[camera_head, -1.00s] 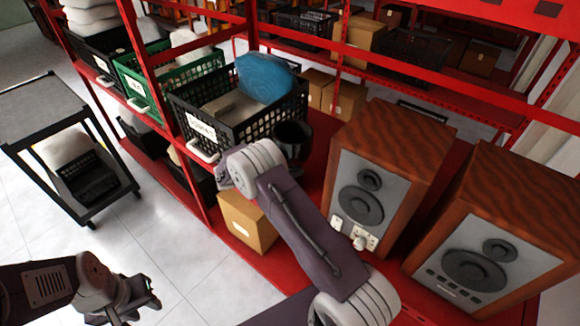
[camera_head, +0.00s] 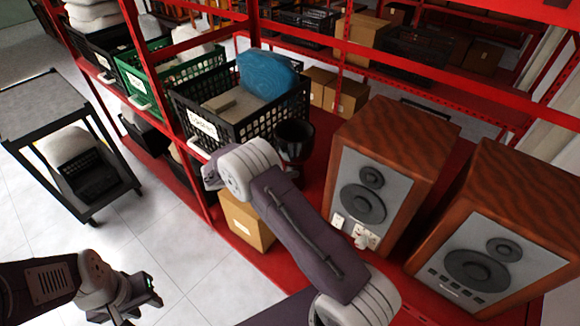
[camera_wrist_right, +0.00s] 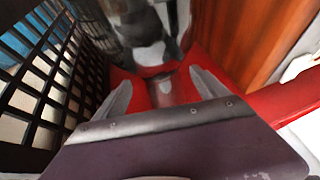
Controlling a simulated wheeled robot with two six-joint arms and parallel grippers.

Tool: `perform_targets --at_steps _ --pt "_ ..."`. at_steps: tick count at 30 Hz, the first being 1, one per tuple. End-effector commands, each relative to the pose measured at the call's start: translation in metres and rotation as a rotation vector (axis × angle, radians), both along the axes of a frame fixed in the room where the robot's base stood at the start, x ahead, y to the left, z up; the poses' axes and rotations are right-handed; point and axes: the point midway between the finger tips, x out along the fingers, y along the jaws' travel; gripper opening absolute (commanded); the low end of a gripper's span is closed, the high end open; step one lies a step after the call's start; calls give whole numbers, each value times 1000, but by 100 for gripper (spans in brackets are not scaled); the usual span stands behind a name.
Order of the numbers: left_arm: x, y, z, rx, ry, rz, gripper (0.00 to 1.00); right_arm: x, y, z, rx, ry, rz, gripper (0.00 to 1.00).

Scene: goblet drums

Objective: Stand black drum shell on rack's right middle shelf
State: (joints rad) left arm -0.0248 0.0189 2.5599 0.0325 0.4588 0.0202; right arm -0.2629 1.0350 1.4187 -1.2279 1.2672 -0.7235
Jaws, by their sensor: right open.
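The black drum shell (camera_head: 294,137) stands upright on the red rack shelf, between the black crate and the left wooden speaker. In the right wrist view its glossy dark body (camera_wrist_right: 150,28) fills the top middle, with a narrower lower part below. My right gripper (camera_wrist_right: 161,84) is open, its two grey fingers apart on either side of the shell's lower part, with no grip visible. In the head view my right arm hides this gripper. My left gripper (camera_head: 135,296) is low at the left over the floor, away from the rack; its jaw state is unclear.
A black crate (camera_head: 262,128) with a blue bundle stands left of the shell. Two wooden speakers (camera_head: 385,165) stand to its right. A red rack post (camera_head: 254,25) rises behind. A cardboard box (camera_head: 246,222) sits below, and a black cart (camera_head: 115,197) stands at the left.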

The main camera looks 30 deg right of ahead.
Motion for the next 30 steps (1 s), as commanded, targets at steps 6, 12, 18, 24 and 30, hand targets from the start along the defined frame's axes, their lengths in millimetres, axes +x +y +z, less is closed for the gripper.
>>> perform_targets --at_steps 6,12,18,24,30 --pt "0 0 -13 0 0 0 36 -9 48 21 0 0 3 83" --pt "0 0 -15 0 0 0 36 -14 68 33 0 0 1 83" --pt "0 0 -14 0 0 0 36 -24 65 32 54 -11 -37 83" --pt "0 0 -15 0 0 0 36 -139 61 0 607 -255 -555 83" --pt "0 0 -15 0 0 0 36 -229 98 -5 995 -681 -1268 83"
